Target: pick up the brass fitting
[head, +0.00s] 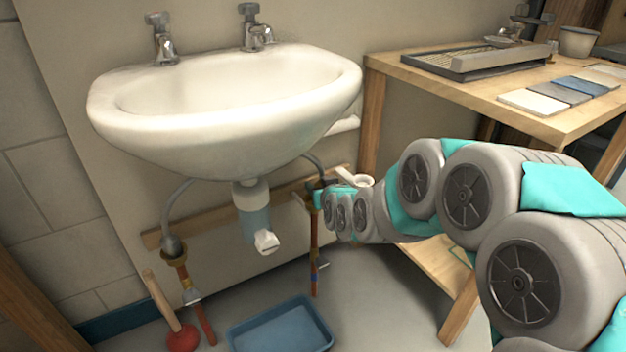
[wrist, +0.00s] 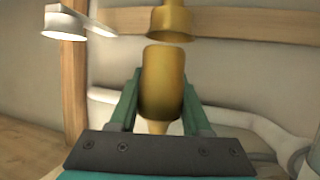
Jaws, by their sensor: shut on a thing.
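In the wrist view a brass fitting (wrist: 161,84) stands upright between the two green fingers of my gripper (wrist: 160,102). The fingers are shut on it. Another brass piece (wrist: 171,20) sits just above it, with a narrow gap showing between the two. In the head view my gripper (head: 325,194) is beside the right-hand pipe under the sink, and my wrist hides most of the fitting there.
A white sink (head: 230,100) hangs above, with a drain trap (head: 255,215) below it. A blue tray (head: 280,325) and a plunger (head: 180,335) are on the floor. A wooden workbench (head: 480,95) stands right. A white ring-shaped holder (wrist: 65,22) juts out at upper left.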

